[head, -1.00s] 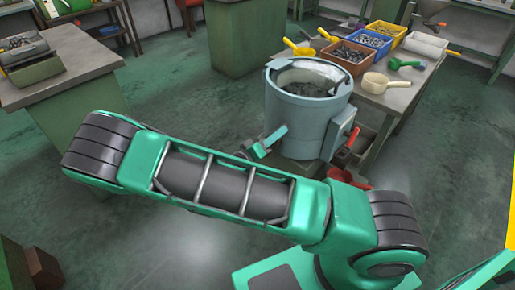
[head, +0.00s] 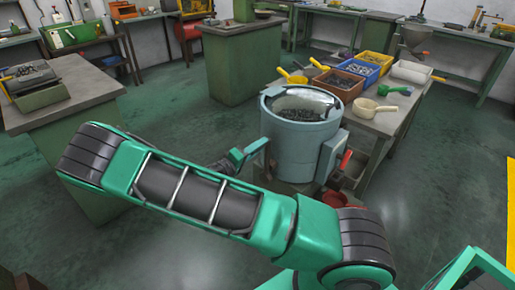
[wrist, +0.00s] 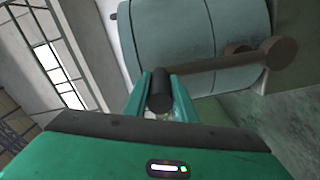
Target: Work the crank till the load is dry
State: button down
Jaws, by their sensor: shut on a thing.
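A blue-grey drum (head: 300,150) stands upright, open at the top, beside the right-hand bench. Dark small pieces, the load (head: 300,114), lie inside it; I cannot tell whether they are wet. In the wrist view the drum's side (wrist: 185,40) fills the upper middle. A brown crank arm (wrist: 220,62) runs across it from a round hub (wrist: 278,52) to a dark grip. My gripper (wrist: 160,100) is shut on this crank handle (wrist: 160,88), one green finger on each side. In the head view my gripper (head: 250,155) is at the drum's left side; the crank is largely hidden there.
A red-handled lever (head: 345,160) sticks out at the drum's right. A red bowl (head: 334,199) is low beside it. Open floor lies left of the drum.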

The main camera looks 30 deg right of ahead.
jog(key=shift+a+f, duration=0.15)
jog(key=shift+f, duration=0.05)
jog(key=c, duration=1.7)
grip_release()
jog(key=shift+o, duration=1.1)
jog(key=shift+r, duration=0.1)
jog(key=v, duration=1)
jog(key=shift+a, duration=0.35)
